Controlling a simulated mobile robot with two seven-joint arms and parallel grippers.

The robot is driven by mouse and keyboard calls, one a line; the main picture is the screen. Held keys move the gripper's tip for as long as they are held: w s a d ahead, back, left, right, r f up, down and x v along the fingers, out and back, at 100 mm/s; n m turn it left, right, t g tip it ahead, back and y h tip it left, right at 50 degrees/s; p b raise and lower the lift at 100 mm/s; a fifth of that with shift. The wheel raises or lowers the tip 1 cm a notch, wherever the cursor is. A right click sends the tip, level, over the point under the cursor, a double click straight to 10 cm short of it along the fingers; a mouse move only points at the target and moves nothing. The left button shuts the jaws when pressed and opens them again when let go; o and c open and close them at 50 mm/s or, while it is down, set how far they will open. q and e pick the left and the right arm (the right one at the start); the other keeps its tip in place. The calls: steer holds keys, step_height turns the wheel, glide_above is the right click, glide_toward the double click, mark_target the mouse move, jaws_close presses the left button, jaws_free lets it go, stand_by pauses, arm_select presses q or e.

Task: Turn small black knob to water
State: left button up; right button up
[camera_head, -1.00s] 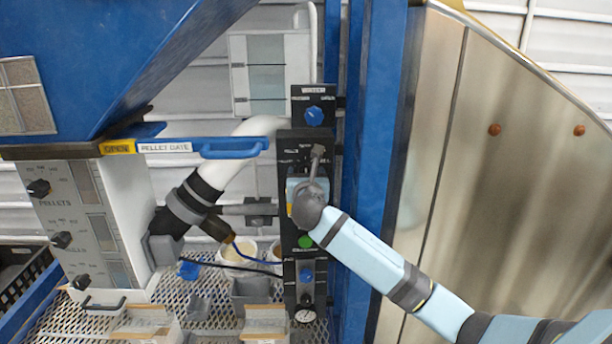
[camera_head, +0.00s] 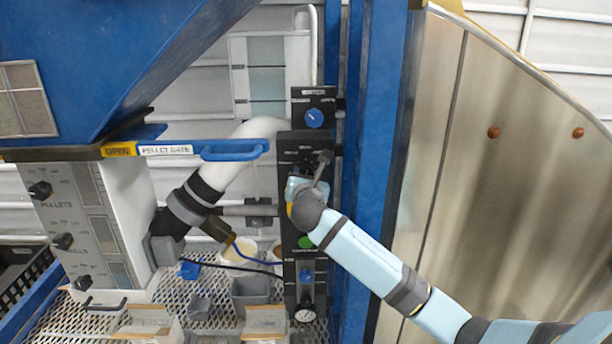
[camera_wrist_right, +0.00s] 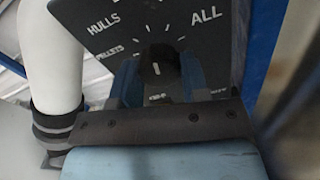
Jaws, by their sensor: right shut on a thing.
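A small black knob (camera_wrist_right: 157,58) sits on a black dial panel in the right wrist view. Its white mark points down in that picture. Labels around it read PELLETS, HULLS and ALL; the rest are cut off or too small to read. My right gripper (camera_wrist_right: 158,76) is shut on this knob, with one blue-grey finger on each side. In the head view my right gripper (camera_head: 299,188) is against the tall black control panel (camera_head: 289,145) and hides the knob. My left gripper is not in view.
A blue knob (camera_head: 314,118) sits above on the panel, and a green button (camera_head: 306,242) below. A blue post (camera_head: 368,150) stands close to the right. A blue-handled pellet gate (camera_head: 235,150) and a white pipe (camera_head: 255,128) are to the left.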

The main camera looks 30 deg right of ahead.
steer(key=shift+a+m+p, duration=0.1)
steer(key=shift+m+p, duration=0.25)
steer(key=shift+m, duration=2.35)
steer(key=o, duration=0.9)
